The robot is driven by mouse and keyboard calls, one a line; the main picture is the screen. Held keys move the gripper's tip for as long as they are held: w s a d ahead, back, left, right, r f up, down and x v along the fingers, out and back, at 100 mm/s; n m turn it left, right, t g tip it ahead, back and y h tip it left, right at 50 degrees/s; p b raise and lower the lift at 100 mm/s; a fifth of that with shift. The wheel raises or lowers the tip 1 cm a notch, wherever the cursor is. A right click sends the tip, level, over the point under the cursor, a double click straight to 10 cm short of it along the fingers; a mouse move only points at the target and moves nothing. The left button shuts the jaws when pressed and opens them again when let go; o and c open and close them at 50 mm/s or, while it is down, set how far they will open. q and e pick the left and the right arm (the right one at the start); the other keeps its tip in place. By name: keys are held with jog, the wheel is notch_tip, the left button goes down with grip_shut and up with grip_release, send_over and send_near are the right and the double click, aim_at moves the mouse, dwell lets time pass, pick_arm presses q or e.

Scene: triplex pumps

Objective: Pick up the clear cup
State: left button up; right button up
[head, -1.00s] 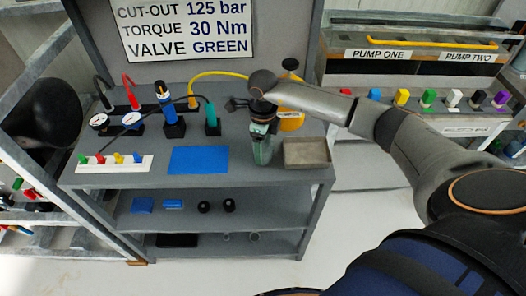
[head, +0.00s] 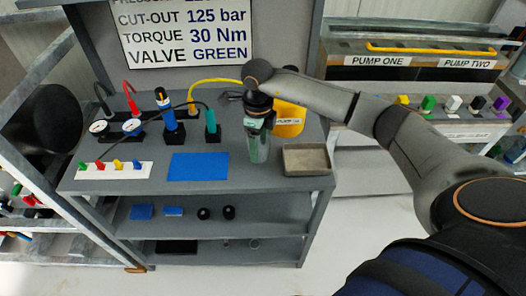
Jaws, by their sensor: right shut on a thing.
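The clear cup (head: 259,150) is a greenish see-through cup at the right part of the bench top, left of the metal tray. My right gripper (head: 259,124) points down over it and is shut on its upper part. The fingers hide the cup's rim. I cannot tell whether the cup's base touches the bench. My left gripper is not in view.
A blue mat (head: 198,167) lies left of the cup and a grey metal tray (head: 307,159) lies right. A yellow container (head: 289,118) stands behind. Gauges, tools and a white strip with coloured valves (head: 114,170) fill the left. A shelf (head: 215,232) is below.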

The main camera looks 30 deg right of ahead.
jog(key=w+a+r+b, duration=0.1)
jog(key=a+r, duration=0.3)
jog(key=a, duration=0.2)
jog(key=a+r+b, duration=0.1)
jog(key=a+r, duration=0.3)
jog(key=a, duration=0.3)
jog(key=s+d+r+n+p, duration=0.1)
jog(key=s+n, duration=0.4)
jog(key=n, duration=0.9)
jog(key=s+d+r+n+p, duration=0.2)
jog(key=s+n, duration=0.4)
jog(key=n, duration=0.8)
jog(key=shift+s+d+n+p, duration=0.3)
jog(key=shift+d+n+p, duration=0.1)
jog(key=shift+d+p, duration=0.35)
